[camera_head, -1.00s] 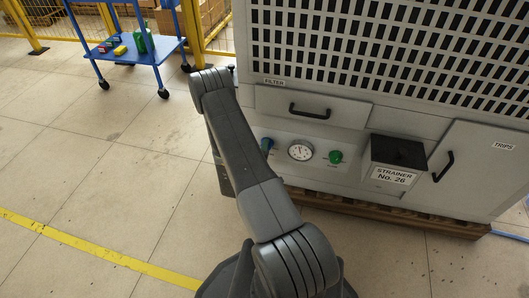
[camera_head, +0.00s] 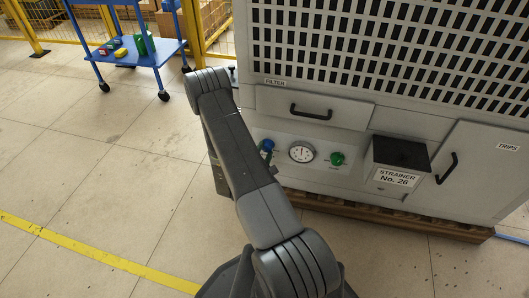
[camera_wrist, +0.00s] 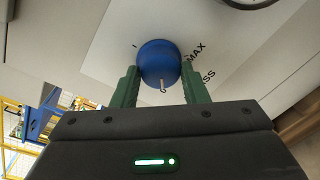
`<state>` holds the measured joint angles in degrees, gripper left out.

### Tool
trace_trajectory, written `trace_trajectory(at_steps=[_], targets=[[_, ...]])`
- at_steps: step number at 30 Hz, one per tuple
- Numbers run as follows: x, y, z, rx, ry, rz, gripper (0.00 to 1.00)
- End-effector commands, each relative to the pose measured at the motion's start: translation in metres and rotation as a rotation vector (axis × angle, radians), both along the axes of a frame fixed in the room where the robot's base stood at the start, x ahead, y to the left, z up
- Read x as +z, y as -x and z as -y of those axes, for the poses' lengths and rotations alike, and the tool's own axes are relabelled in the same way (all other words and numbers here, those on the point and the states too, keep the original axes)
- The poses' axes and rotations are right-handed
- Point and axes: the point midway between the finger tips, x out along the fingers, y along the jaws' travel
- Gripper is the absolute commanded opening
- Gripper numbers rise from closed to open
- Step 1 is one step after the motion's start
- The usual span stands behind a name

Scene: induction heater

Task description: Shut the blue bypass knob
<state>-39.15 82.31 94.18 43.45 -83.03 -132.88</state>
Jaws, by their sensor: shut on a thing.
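The blue bypass knob (camera_wrist: 158,62) is on the pale panel in the wrist view, with a white pointer line on its lower face near a "0" mark. "MAX" and part of a word ending in "SS" are printed to its right. My gripper (camera_wrist: 160,82) has its two green fingers on either side of the knob, shut on it. In the head view the knob (camera_head: 267,145) shows just right of my arm. My gripper there is mostly hidden behind the arm.
A round gauge (camera_head: 301,152) and a green knob (camera_head: 337,159) sit to the right on the same panel. A drawer handle (camera_head: 310,112) is above. A black-topped strainer box (camera_head: 401,154) juts out further right. A blue cart (camera_head: 128,54) stands back left. The floor at left is clear.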

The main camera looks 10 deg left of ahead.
Motion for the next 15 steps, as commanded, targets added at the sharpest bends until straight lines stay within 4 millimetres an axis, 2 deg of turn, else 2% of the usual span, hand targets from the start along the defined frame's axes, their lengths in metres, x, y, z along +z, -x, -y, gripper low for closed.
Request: trace_trajectory(at_steps=[15], targets=[[-0.0006, -0.0003, -0.0004, 0.001, 0.096, -0.004, 0.17]])
